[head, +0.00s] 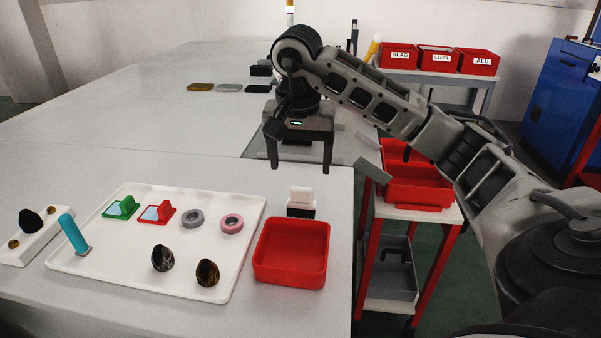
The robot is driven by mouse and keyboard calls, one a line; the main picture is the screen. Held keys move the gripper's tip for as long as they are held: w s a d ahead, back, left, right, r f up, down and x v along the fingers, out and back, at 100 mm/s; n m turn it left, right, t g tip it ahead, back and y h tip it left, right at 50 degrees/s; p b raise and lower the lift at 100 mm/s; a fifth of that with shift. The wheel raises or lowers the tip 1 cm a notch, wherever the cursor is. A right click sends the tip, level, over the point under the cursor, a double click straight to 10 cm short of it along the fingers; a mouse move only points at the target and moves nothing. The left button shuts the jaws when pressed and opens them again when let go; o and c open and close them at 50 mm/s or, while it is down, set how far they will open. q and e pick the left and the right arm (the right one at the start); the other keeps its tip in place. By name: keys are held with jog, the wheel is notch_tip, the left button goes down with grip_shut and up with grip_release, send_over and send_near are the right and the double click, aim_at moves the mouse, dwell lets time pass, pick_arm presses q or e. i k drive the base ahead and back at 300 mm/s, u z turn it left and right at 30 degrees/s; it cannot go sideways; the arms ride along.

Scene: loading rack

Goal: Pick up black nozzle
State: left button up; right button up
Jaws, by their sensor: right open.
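A plain black nozzle-like piece (30,220) sits on a white holder block (38,240) at the far left of the table. Two more dark nozzle-like pieces stand on the white tray (150,284): a blackish one (162,258) and a brown-mottled one (207,273). I cannot tell for certain which is the black nozzle. My right gripper (300,158) is open and empty, fingers pointing down, above the table behind the red bin and well to the right of all three pieces. My left gripper is not in view.
The tray also holds green and red clips (156,214), a grey ring (192,219) and a pink ring (232,224). A teal-handled tool (74,235) leans at its left edge. A red bin (291,252) and a black-and-white block (301,202) stand right of it. The table behind the tray is clear.

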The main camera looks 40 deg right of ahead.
aim_at(29, 222)
jog(key=k, duration=1)
